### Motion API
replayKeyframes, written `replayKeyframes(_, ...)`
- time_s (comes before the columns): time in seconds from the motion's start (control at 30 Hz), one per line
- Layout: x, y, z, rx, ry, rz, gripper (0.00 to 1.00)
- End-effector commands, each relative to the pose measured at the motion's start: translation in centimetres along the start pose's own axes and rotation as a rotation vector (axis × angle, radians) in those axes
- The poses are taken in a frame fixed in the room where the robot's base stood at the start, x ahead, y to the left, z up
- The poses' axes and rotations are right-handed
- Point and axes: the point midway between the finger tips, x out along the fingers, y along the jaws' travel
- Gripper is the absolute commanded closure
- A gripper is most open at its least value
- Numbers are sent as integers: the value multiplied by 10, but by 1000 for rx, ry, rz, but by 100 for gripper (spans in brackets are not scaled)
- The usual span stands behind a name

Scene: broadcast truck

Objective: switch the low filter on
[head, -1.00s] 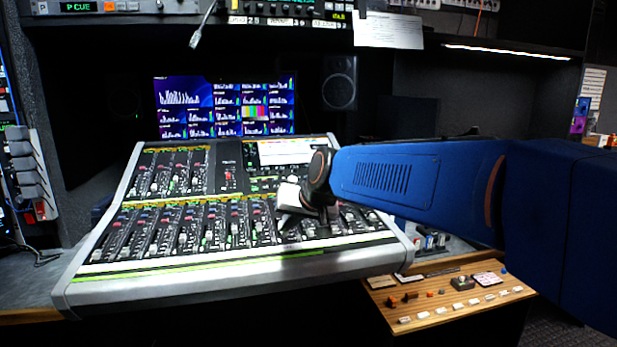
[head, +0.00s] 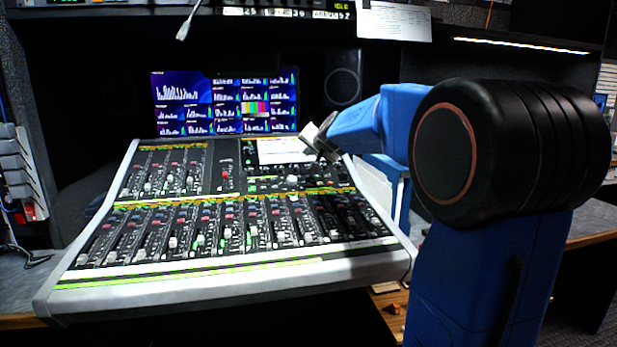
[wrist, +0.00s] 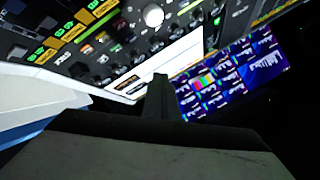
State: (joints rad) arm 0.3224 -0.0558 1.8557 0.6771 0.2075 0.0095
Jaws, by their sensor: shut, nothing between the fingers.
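The mixing console (head: 160,283) fills the left and middle of the head view, with rows of faders and knobs and a small bright screen (head: 285,151) at its upper right. I cannot pick out the low filter switch; the labels are too small to read. My gripper (head: 318,146) is over the console's upper right, beside the small screen. In the wrist view my gripper's fingers (wrist: 160,82) are together and empty, in front of the screen's edge. A round white knob (wrist: 153,16) and rows of small knobs and lit buttons show beyond them.
A wide monitor (head: 225,103) stands behind the console, with a speaker (head: 343,87) to its right. A cable (head: 187,22) hangs from the rack above. A paper sheet (head: 394,20) hangs at the upper right. A wooden ledge (head: 388,305) lies low beside the console.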

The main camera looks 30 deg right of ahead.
Motion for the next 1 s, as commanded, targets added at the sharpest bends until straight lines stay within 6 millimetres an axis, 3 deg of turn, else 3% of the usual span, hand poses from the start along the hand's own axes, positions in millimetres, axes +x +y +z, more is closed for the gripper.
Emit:
replayKeyframes(0.2, 10, 3, -13, 22, 26, 3, 100)
replayKeyframes(0.5, 10, 3, -13, 23, 27, 3, 100)
replayKeyframes(1.0, 33, 19, 3, 24, 25, 3, 100)
